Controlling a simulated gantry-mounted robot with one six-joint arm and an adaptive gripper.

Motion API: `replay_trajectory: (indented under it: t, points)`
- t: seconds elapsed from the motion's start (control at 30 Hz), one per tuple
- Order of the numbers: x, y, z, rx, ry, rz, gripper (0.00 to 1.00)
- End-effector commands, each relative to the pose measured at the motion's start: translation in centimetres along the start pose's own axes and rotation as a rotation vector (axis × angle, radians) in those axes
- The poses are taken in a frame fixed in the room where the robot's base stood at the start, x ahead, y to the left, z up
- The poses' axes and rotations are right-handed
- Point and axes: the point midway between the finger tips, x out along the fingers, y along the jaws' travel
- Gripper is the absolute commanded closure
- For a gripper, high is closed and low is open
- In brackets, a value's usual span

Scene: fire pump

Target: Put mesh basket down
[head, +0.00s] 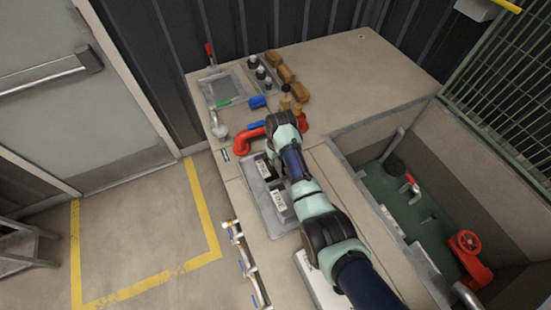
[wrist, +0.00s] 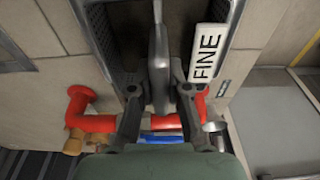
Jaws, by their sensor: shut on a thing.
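My gripper (wrist: 159,92) shows in the wrist view with its fingers on both sides of a thin grey upright piece, which looks like the handle of the mesh basket (wrist: 159,60). Dark mesh-like walls show behind and beside this piece. A white plate lettered FINE (wrist: 210,45) lies just right of it. In the head view, a grey tray (head: 275,222) with dark compartments and white label plates lies under my arm. My arm hides the fingers and most of the basket there. I cannot tell whether the basket touches the tray floor.
Blue-handled parts (head: 258,102), bottles and brown blocks (head: 286,74) stand toward the back.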

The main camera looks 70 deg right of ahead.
Motion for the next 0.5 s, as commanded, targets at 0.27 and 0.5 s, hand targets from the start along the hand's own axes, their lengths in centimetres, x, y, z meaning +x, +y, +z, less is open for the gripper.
replay_trajectory:
  t: [0.27,0.5]
  points:
    - [0.26,0.00,0.06,0.000,-0.001,0.000,0.67]
    - [0.25,0.00,0.06,0.000,-0.001,0.000,0.59]
